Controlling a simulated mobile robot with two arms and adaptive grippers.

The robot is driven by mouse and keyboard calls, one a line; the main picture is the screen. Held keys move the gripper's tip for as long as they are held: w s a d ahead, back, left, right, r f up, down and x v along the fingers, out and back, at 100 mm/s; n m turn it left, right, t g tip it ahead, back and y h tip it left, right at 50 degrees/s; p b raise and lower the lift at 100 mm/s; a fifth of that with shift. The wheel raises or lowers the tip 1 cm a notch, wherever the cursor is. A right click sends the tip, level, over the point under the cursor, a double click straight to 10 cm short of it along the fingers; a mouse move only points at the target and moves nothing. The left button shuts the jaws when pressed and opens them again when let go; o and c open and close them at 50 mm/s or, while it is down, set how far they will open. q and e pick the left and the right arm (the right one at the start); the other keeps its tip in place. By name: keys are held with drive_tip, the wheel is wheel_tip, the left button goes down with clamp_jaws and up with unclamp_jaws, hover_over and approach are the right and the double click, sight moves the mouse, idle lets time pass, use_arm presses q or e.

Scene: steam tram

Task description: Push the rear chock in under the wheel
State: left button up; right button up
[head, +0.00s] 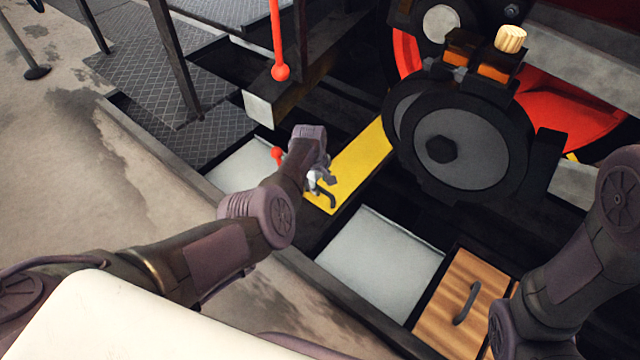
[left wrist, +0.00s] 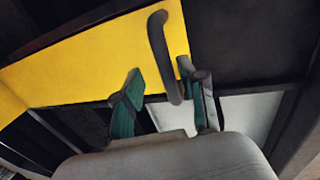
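A long yellow piece (head: 362,160) with a dark bar handle (head: 326,196) at its near end looks like the chock. It reaches back toward the red wheel (head: 570,119) behind dark round machinery. My left gripper (head: 318,183) is at the handle end. In the left wrist view the yellow piece (left wrist: 85,62) fills the upper left, and the handle (left wrist: 160,45) rises between the parted fingers of my left gripper (left wrist: 163,80), closer to the right finger. Whether a finger touches the handle is unclear. My right gripper is out of view.
A wooden panel with a handle (head: 434,312) lies at the lower right, beside a pale grey panel (head: 376,262). Dark frame edges surround the pit. Concrete floor (head: 60,165) is open at left.

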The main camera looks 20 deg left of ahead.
use_arm(q)
drive_tip(key=shift+s, duration=0.1)
drive_tip(key=v, duration=1.2)
drive_tip(key=shift+f, duration=0.1)
